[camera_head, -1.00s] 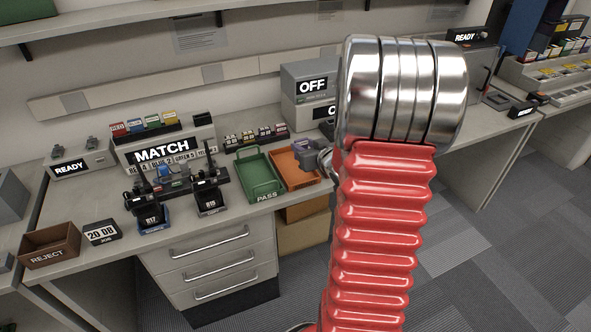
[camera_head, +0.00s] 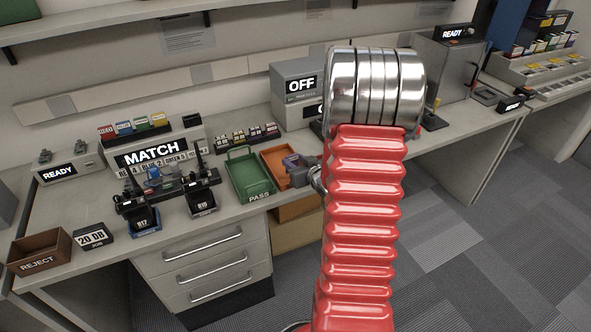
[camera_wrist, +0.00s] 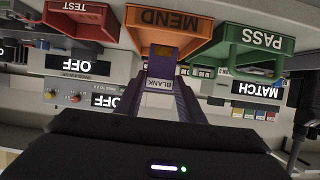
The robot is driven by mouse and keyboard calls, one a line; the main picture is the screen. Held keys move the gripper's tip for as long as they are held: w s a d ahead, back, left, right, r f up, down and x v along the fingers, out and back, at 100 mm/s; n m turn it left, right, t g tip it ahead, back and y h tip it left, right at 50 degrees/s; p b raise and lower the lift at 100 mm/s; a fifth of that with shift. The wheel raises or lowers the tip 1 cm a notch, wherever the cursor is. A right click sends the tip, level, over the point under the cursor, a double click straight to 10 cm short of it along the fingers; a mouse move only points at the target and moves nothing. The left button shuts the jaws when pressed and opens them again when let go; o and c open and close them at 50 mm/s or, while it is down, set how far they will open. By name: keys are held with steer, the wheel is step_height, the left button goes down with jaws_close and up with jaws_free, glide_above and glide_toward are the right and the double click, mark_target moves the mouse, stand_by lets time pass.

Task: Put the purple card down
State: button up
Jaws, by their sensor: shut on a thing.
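My gripper (camera_head: 298,168) hangs at the right side of the orange tray (camera_head: 275,158) in the head view and covers part of it. In the upside-down wrist view my gripper (camera_wrist: 161,88) is shut on the purple card (camera_wrist: 163,60), which has a white "BLANK" label. The card's far end overlaps the orange tray marked "MEND" (camera_wrist: 170,20). I cannot tell whether the card touches the tray. The card is not clear in the head view.
A green "PASS" tray (camera_head: 252,178) stands just left of the orange tray. A red "TEST" tray (camera_wrist: 85,22) is on its other side. Radios (camera_head: 201,196) and the "MATCH" box (camera_head: 152,158) stand further left. The grey "OFF" box (camera_head: 298,85) is behind.

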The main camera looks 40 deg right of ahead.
steer(key=shift+f, duration=1.6)
steer(key=o, duration=1)
steer(key=shift+r, duration=0.1)
steer(key=shift+s+a+r, duration=0.1)
steer(key=shift+s, duration=0.2)
steer(key=v, duration=1.1)
steer(key=shift+s, duration=0.15)
steer(key=shift+r, duration=0.1)
